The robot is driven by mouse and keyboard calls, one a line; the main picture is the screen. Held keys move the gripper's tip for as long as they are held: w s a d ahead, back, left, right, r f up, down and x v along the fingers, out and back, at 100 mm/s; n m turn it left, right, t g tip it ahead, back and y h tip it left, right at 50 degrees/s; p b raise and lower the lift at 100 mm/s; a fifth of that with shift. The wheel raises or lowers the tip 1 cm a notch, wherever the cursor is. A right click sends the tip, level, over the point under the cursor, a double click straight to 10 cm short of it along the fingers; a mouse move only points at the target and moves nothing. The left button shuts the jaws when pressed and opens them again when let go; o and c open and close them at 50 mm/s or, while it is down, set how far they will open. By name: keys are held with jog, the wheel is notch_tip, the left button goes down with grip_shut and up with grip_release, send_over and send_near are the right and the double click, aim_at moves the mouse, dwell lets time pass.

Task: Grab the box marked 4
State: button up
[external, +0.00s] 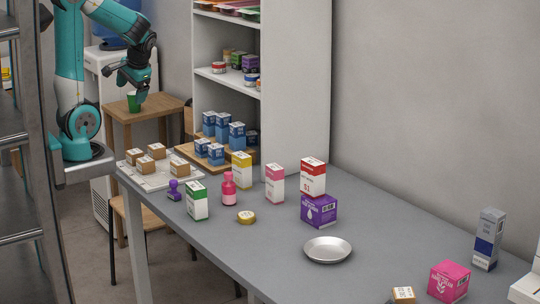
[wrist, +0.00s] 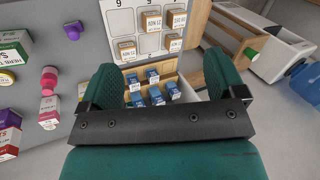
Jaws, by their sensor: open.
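My gripper (external: 141,92) is open and empty, high at the upper left, above the wooden stool. In the wrist view its two green fingers (wrist: 165,82) are spread wide apart. Several small brown boxes with white labels (external: 157,151) stand on a white board (external: 150,182) at the counter's left end; they also show in the wrist view (wrist: 151,21). Several blue-and-white boxes (external: 236,135) stand on a wooden stepped rack (external: 230,160), and in the wrist view they show between my fingers (wrist: 152,76). I cannot make out a 4 on any box.
A metal dish (external: 328,249) lies nearer. A green cup (external: 133,103) stands on the stool (external: 160,106).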

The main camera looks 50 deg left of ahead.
jog(key=w+d+f+m+t+y+b, duration=0.15)
jog(key=w+d+f+m, duration=0.3)
jog(key=d+m, duration=0.5)
jog(key=w+d+f+m+y+p, duration=0.1)
jog(key=w+d+f+m+y, duration=0.35)
jog(key=d, duration=0.85)
jog(key=s+d+f+m+t, duration=0.2)
jog(key=s+d+f+m, duration=0.15)
jog(key=d+m, duration=0.45)
jog(key=m+t+y+b, duration=0.1)
jog(key=m+t, duration=0.3)
send_near(196, 187)
jog(key=shift+m, duration=0.3)
jog(key=shift+p+x, duration=0.95)
jog(key=shift+x, duration=4.4)
jog(key=shift+g, duration=0.25)
jog(key=shift+c, duration=0.2)
jog(key=shift+d, duration=0.1)
jog(key=c, duration=1.3)
